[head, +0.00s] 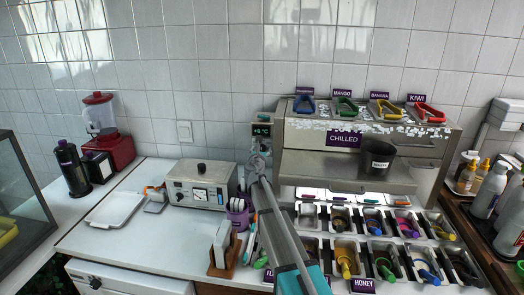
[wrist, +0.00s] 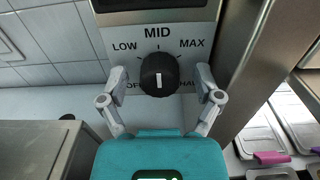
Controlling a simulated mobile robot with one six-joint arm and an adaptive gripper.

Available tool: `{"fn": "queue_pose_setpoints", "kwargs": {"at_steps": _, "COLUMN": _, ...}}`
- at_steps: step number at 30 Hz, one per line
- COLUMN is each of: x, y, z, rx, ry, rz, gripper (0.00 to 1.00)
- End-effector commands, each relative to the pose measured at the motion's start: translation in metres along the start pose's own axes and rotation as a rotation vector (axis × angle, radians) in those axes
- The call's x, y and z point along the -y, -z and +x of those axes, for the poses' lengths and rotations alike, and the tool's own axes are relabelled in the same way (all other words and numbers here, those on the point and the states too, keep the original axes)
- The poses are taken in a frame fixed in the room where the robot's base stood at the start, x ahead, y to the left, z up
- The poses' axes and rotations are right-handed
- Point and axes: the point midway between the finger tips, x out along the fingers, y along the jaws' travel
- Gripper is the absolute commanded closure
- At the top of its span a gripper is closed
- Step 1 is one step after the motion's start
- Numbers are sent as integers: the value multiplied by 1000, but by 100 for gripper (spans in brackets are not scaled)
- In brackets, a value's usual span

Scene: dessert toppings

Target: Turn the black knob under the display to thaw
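The black knob (wrist: 158,74) is centred in the wrist view on a grey panel (wrist: 188,18), below a dark display (wrist: 150,4). Its white mark stands vertical, in line with MID above it. LOW and MAX are printed at upper left and upper right. OFF and a partly hidden label lie at lower left and lower right. My gripper (wrist: 161,75) is open, with one fingertip on each side of the knob and a visible gap on both sides. In the head view my gripper (head: 258,158) is just below the small display (head: 262,130); it hides the knob there.
The steel chilled cabinet (head: 342,165) stands immediately right of the panel. Topping bins (head: 345,250) are below it. A grey box with a dial (head: 198,185), a purple cup of utensils (head: 237,215) and a wooden holder (head: 222,262) stand left of my arm.

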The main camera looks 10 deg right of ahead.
Motion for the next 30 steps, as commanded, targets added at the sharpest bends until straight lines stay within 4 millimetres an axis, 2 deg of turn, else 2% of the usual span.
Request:
{"fn": "queue_pose_setpoints", "kwargs": {"at_steps": 1, "x": 0, "y": 0, "z": 0, "rx": 0, "ry": 0, "rz": 0, "gripper": 24}}
{"fn": "queue_pose_setpoints", "kwargs": {"at_steps": 2, "x": 0, "y": 0, "z": 0, "rx": 0, "ry": 0, "rz": 0, "gripper": 30}}
{"fn": "queue_pose_setpoints", "kwargs": {"at_steps": 13, "x": -1, "y": 0, "z": 0, "rx": 0, "ry": 0, "rz": 0, "gripper": 99}}
{"fn": "queue_pose_setpoints", "kwargs": {"at_steps": 14, "x": 4, "y": 0, "z": 1, "rx": 0, "ry": 1, "rz": 0, "gripper": 99}}
{"fn": "queue_pose_setpoints", "kwargs": {"at_steps": 23, "x": -1, "y": 0, "z": 0, "rx": 0, "ry": 1, "rz": 28, "gripper": 99}}
{"fn": "queue_pose_setpoints", "kwargs": {"at_steps": 30, "x": -1, "y": 0, "z": 0, "rx": 0, "ry": 1, "rz": 130, "gripper": 99}}
